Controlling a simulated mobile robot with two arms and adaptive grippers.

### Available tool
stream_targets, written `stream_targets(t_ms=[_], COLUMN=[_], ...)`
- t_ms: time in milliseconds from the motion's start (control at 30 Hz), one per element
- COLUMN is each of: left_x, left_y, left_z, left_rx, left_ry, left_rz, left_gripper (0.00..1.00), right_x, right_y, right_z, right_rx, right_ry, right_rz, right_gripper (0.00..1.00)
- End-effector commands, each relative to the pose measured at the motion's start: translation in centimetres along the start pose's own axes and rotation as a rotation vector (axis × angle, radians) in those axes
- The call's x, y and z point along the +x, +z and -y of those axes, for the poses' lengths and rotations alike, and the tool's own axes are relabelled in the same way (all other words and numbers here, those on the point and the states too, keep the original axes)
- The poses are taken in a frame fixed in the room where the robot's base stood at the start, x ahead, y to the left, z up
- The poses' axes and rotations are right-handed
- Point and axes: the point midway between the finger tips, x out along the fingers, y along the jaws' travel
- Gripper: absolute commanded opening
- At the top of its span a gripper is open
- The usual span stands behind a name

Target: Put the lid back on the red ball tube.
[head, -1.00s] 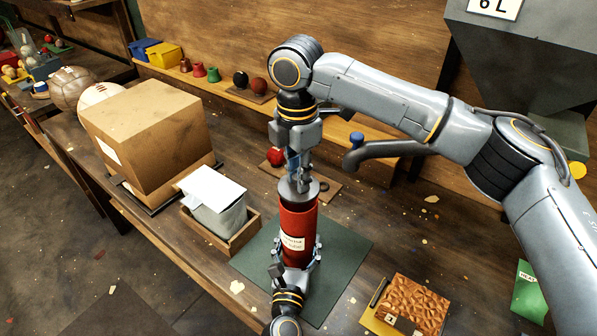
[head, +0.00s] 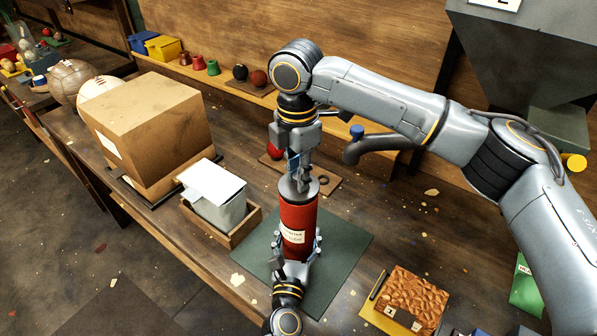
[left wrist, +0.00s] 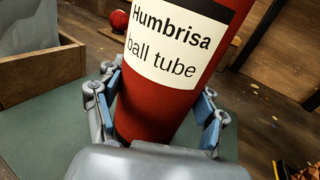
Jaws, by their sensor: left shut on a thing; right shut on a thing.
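The red ball tube (head: 298,216) stands upright on the green mat (head: 341,249), with a white label on its side. In the left wrist view the tube (left wrist: 190,15) fills the middle, its label reading "Humbrisa ball tube". My left gripper (head: 296,246) is shut around the lower part of the tube; its fingers (left wrist: 157,108) show on both sides of it. My right gripper (head: 299,178) points down over the tube, shut on the grey lid (head: 309,191). The lid is at the tube's mouth with no clear gap; whether it is fully seated I cannot tell.
A wooden tray (head: 246,226) with a pale grey box (head: 218,207) stands left of the mat. A large cardboard box (head: 150,125) is farther left. A red ball (head: 275,151) lies behind the tube. A brown textured leather piece (head: 416,293) lies at the front right.

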Motion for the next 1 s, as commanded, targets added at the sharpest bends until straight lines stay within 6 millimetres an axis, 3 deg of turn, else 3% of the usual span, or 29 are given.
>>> stream_targets(t_ms=[667,700,800,833,1000], left_x=[0.0,0.0,0.0,0.0,0.0], left_y=[0.0,0.0,0.0,0.0,0.0], left_z=[-0.1,-0.1,-0.1,-0.1,-0.1], left_rx=[0.002,0.002,0.002,0.002,0.002], left_ry=[0.002,0.002,0.002,0.002,0.002], left_rz=[0.001,0.001,0.001,0.001,0.001], left_gripper=[0.14,0.14,0.14,0.14,0.14], right_x=[1.2,1.3,1.3,1.3,1.3], right_y=[0.0,0.0,0.0,0.0,0.0], right_z=[0.0,0.0,0.0,0.0,0.0], right_rx=[0.001,0.001,0.001,0.001,0.001], right_ry=[0.0,0.001,0.0,0.0,0.0], right_rz=[0.0,0.0,0.0,0.0,0.0], right_gripper=[0.0,0.24,0.44,0.48,0.48])
